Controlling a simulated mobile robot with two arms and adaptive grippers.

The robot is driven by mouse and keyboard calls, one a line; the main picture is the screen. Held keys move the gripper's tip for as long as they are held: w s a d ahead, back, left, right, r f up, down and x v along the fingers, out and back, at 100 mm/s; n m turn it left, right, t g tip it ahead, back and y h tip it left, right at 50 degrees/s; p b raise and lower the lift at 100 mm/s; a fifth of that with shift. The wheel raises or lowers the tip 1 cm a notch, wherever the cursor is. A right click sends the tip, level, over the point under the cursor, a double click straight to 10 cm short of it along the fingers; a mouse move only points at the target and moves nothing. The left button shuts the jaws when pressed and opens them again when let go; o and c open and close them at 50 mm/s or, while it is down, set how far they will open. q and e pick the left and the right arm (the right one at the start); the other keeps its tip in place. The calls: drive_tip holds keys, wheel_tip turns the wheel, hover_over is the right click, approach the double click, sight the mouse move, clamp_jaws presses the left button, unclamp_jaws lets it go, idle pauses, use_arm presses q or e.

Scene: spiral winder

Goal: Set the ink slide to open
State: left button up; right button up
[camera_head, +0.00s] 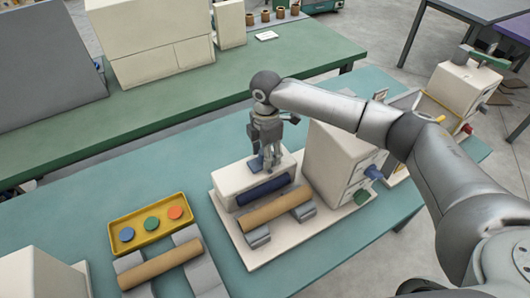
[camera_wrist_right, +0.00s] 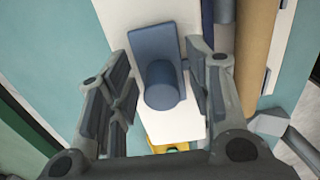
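The ink slide (camera_wrist_right: 157,42) is a blue plate with a round blue knob (camera_wrist_right: 164,86), on top of a cream block (camera_head: 228,183). In the head view the slide (camera_head: 256,164) is partly hidden by my right gripper (camera_head: 269,164), which points down over it. In the right wrist view my right gripper (camera_wrist_right: 168,100) is open. Its fingers are on either side of the knob, with visible gaps. I cannot tell the slide's setting from these frames. My left gripper is not in view.
The block stands on a cream base (camera_head: 262,256) with a tan roller (camera_head: 274,208) and a dark blue roller (camera_head: 263,188). A cream housing (camera_head: 335,158) with coloured knobs is on the right. A yellow tray (camera_head: 182,207) with coloured discs lies left.

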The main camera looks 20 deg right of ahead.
drive_tip(key=shift+a, duration=0.2)
drive_tip(key=shift+r, duration=0.2)
wheel_tip(320, 180, up, 12)
drive_tip(key=shift+f, duration=0.15)
drive_tip(key=shift+f, duration=0.1)
idle(0.4)
